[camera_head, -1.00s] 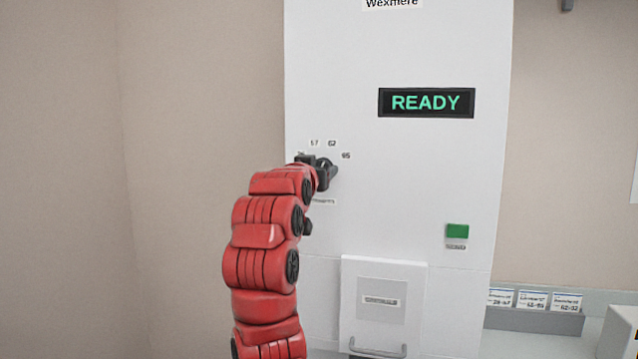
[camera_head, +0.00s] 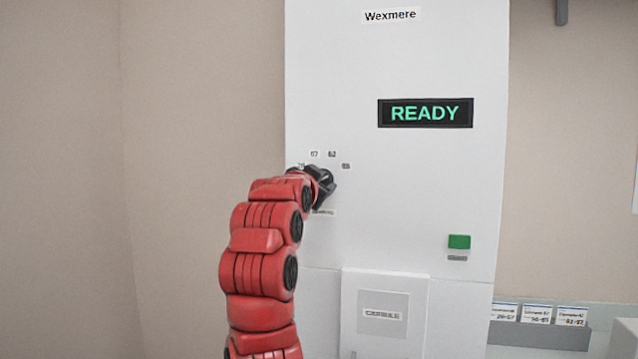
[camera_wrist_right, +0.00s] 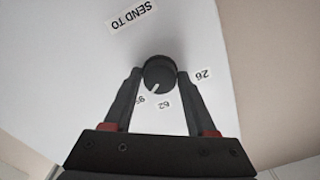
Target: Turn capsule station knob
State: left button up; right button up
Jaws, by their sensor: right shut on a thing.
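The capsule station (camera_head: 420,190) is a tall white cabinet with a green READY display (camera_head: 425,113). Its black round knob (camera_wrist_right: 160,76) sits between the two fingers of my right gripper (camera_wrist_right: 159,80) in the right wrist view. The gripper is shut on the knob. A 26 label (camera_wrist_right: 204,75) is beside the right finger. In the head view my right gripper (camera_head: 323,188) covers the knob. My left gripper is not in view.
A green button (camera_head: 459,242) is at the lower right of the station. A capsule door (camera_head: 383,312) is below the knob. A grey rack (camera_head: 540,337) with several labels stands to the right. A beige wall is on the left.

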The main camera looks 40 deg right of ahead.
jog(key=shift+r, duration=0.1)
jog(key=o, duration=1.4)
jog(key=shift+c, duration=0.2)
jog(key=b+v, duration=0.1)
jog(key=v, duration=1.6)
jog(key=shift+s+b, duration=0.2)
jog(key=shift+b, duration=0.1)
jog(key=shift+a, duration=0.1)
